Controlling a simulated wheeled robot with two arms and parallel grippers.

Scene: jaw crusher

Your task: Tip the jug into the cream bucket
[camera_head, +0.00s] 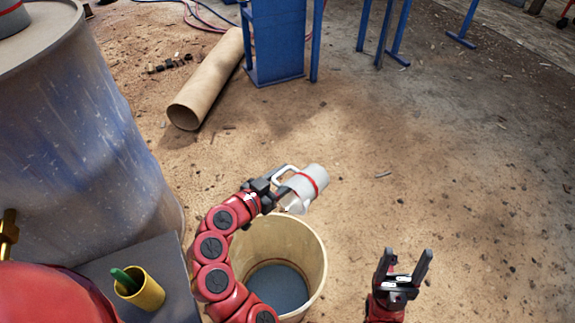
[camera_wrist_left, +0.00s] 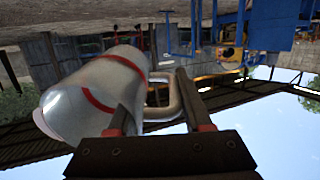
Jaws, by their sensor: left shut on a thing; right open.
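The left wrist view shows the jug (camera_wrist_left: 122,75) beside the fingers, with the handle between the fingertips (camera_wrist_left: 160,100). The bucket stands on the ground below, with a grey-blue surface inside; part of it is hidden by my left arm. My right gripper (camera_head: 402,268) is open and empty, to the right of the bucket.
A large blue-grey drum (camera_head: 75,130) stands at the left. In front of it a grey surface (camera_head: 100,268) carries a yellow cup (camera_head: 140,290) with a green item. A cardboard tube (camera_head: 207,80) lies behind. Dirt ground at the right is clear.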

